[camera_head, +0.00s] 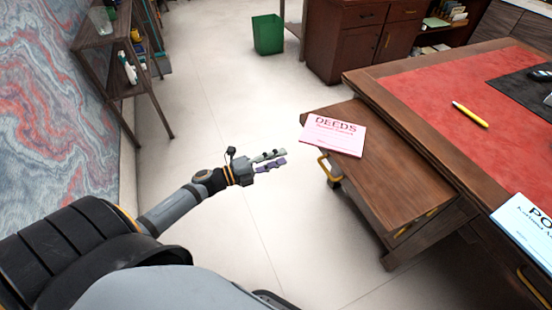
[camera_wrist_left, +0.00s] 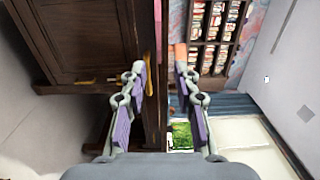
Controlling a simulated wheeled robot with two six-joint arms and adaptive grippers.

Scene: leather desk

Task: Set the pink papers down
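The pink papers (camera_head: 333,134), printed "DEEDS", lie flat on the far left end of a lower wooden side surface (camera_head: 402,180) attached to the desk. Their left edge is near the edge of that surface. My left gripper (camera_head: 285,158) is to the left of the papers, over the floor and apart from them. In the left wrist view my left gripper (camera_wrist_left: 160,78) has its two purple-padded fingers spread, with nothing held between them. My right gripper is in neither view.
The desk (camera_head: 455,90) has a red leather top with a yellow pen (camera_head: 470,114) and a blue paper (camera_head: 525,228). A green bin (camera_head: 268,34) stands on the floor at the back. A shelf (camera_head: 95,40) stands at left. The floor between is clear.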

